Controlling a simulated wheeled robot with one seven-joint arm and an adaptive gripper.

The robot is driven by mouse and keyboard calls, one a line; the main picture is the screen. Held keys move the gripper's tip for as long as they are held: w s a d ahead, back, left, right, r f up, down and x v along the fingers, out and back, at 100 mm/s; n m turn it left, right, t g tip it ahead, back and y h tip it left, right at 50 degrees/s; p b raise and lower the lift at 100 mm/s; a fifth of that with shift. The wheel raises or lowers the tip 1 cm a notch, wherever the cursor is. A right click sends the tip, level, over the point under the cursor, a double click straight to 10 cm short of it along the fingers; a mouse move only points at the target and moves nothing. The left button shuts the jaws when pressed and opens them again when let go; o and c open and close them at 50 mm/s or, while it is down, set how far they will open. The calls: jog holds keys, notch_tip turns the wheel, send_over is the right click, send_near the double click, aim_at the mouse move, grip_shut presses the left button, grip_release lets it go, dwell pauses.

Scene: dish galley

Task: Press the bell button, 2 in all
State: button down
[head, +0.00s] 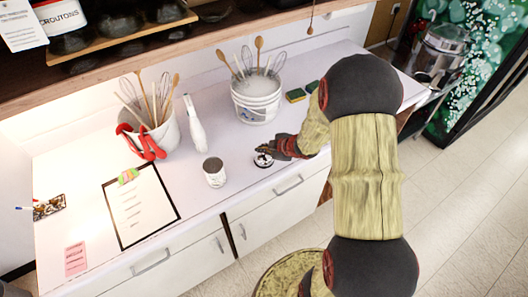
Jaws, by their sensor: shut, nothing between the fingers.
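The bell (263,161) is a small round black-and-silver thing on the white counter, near its front edge. My gripper (266,150) is shut and empty, with its fingertips just over the bell's top. The gripper hides part of the bell, including its button. I cannot tell whether the fingertips touch it.
A can (214,172) stands left of the bell, with a white spray bottle (194,126) behind it. A utensil bucket (256,103) and sponges (296,95) stand farther back. A clipboard (141,206) lies left. A shelf (120,40) overhangs the back.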

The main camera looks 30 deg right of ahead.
aim_at(263, 154)
jog(key=shift+r+p, duration=1)
notch_tip(263, 154, up, 5)
jog(key=p, duration=0.4)
jog(key=shift+p, duration=0.35)
dwell(0.4)
